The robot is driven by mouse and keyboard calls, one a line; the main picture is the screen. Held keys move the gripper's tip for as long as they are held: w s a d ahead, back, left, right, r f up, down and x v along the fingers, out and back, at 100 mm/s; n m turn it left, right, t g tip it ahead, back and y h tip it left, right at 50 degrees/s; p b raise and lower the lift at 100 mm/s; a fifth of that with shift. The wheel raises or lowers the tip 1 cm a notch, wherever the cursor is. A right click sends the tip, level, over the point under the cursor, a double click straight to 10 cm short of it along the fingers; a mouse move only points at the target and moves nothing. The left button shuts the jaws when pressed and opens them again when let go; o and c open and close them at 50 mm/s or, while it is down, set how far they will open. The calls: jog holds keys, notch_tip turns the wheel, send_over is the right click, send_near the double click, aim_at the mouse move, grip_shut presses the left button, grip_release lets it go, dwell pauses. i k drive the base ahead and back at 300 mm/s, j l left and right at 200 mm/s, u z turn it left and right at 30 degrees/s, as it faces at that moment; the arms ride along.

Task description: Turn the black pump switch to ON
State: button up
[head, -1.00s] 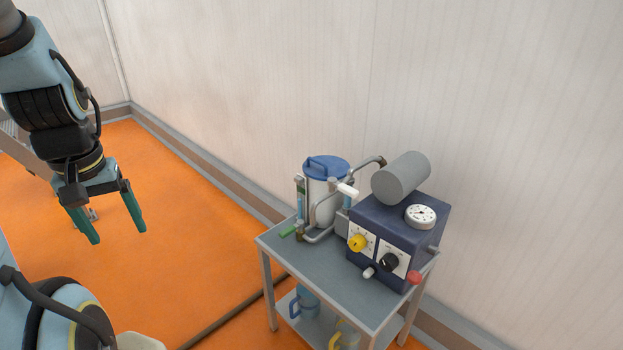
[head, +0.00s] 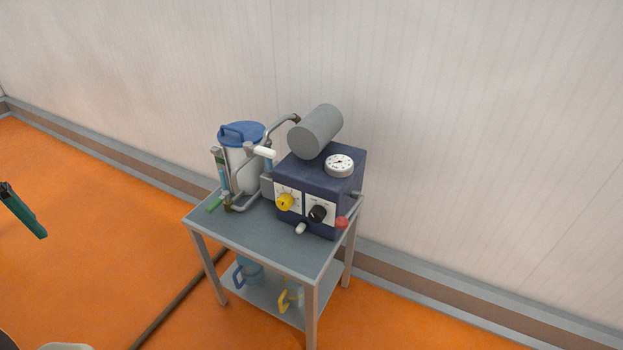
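The black pump switch (head: 318,214) is a round black knob on a white plate, on the front of the dark blue pump box (head: 312,176). Its markings are too small to read. A yellow knob (head: 285,201) on its own white plate sits just left of it. My gripper (head: 25,212) is at the left edge, far from the box, with only one green finger in view. No second finger lies against it and nothing is held in the visible part. The other finger is out of the picture.
The box stands on a grey trolley (head: 252,239). Beside it are a blue-lidded canister (head: 243,134) and bent pipes. A white-tipped lever (head: 302,228) and a red knob (head: 341,222) stick out near the switch. Jugs sit on the lower shelf. Orange floor left of the trolley is open.

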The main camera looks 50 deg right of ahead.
aim_at(317, 215)
jog(key=z, duration=1.7)
